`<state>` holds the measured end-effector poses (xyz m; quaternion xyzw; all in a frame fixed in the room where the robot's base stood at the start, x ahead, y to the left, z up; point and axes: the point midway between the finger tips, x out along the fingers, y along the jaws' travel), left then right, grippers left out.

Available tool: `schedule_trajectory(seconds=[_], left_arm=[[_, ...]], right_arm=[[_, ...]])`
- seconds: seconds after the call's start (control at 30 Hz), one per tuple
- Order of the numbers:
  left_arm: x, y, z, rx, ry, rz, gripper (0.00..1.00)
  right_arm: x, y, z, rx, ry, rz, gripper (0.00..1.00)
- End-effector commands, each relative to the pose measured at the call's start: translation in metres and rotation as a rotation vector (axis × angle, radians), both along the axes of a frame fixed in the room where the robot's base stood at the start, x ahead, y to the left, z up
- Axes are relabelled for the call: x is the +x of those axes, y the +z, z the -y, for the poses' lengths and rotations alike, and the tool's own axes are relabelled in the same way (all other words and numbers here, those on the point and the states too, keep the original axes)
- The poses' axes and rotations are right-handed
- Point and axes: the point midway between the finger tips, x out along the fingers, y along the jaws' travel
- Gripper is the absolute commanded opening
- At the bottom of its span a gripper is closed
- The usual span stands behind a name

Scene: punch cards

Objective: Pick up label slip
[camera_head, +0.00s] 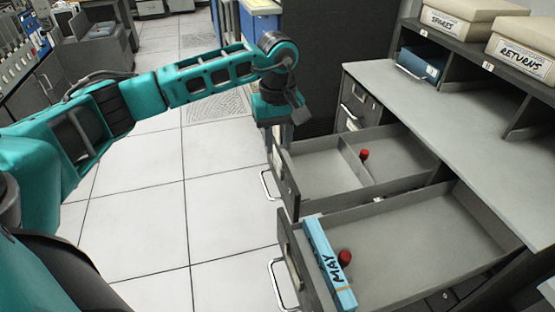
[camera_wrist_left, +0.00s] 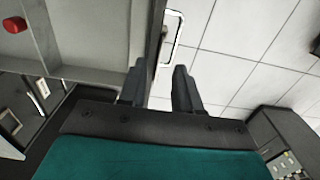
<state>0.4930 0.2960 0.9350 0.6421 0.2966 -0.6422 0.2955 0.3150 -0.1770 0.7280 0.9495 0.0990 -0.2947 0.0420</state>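No label slip can be clearly made out in either view. My left gripper (camera_head: 296,115) points down at the front left corner of the open upper drawer (camera_head: 318,172). In the left wrist view, my left gripper (camera_wrist_left: 158,78) has its two dark fingers apart, with the drawer's front panel (camera_wrist_left: 155,45) showing in line with the gap between them. I see nothing held. I cannot tell whether the fingers touch the panel. My right gripper is in neither view.
Another red piece (camera_head: 364,154) is in the upper drawer. Boxes stand on shelves above the grey counter (camera_head: 440,115). Floor left is clear.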

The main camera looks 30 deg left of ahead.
Motion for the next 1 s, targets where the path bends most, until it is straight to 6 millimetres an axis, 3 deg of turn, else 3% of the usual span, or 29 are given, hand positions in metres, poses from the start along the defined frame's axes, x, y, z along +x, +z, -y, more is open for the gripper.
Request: schedule_trajectory(seconds=[0.2,0.47,0.8,1.0], left_arm=[[0.000,-0.027,0.002,-0.001,0.001,-0.001,0.33],[0.000,-0.029,0.002,-0.001,0.000,0.001,0.33],[0.000,-0.028,0.002,-0.001,0.001,0.001,0.00],[0.000,-0.028,0.002,-0.001,0.001,0.001,0.00]], right_arm=[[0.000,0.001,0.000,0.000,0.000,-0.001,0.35],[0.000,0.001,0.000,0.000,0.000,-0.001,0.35],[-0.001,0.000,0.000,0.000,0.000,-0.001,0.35],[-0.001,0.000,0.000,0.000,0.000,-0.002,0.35]])
